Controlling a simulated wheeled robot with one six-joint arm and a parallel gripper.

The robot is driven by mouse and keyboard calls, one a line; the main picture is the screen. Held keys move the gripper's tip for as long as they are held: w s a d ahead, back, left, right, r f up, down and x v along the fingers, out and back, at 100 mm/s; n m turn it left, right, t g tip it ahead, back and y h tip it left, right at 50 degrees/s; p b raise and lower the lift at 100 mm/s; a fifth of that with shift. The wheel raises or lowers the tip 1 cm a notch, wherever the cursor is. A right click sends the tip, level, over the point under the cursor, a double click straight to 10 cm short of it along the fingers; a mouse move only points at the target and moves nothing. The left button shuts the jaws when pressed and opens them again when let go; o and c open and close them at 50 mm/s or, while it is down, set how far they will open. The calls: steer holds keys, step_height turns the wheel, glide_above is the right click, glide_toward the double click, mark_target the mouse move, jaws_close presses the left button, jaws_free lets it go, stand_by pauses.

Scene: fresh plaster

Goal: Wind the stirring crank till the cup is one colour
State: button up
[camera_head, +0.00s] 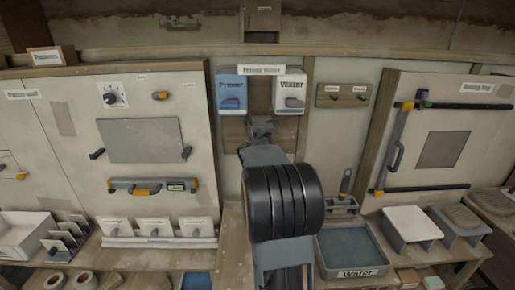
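My gripper (259,124) reaches up to the primer mixer, in the middle of the camera_head view. The mixer has a label strip (262,69) on top, a blue box (229,84) marked Primer at left and a white box (291,83) marked Water at right, each with a small grey handle. A brown backing panel (261,96) shows between the boxes. My arm and its black ribbed part cover what is below. I cannot make out the stirring crank or the cup. The fingers are small and dark, and whether they hold anything cannot be told.
A left board (150,95) carries a dial, a grey panel and a yellow-ended bar. A right board (440,120) has rails around a grey square. On the bench are a water tray (341,278), a white stand (411,222) and several white boxes. A small hook panel (341,96) is right of the mixer.

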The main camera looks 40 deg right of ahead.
steer(key=shift+w+r, duration=0.1)
steer(key=shift+r, duration=0.25)
steer(key=o, duration=0.7)
steer(key=shift+w, duration=0.1)
steer(key=shift+o, duration=0.6)
steer(key=shift+f, duration=0.2)
steer(key=p+v, duration=0.1)
steer(key=v, duration=1.3)
steer(key=shift+p, duration=0.3)
steer(key=shift+f, duration=0.1)
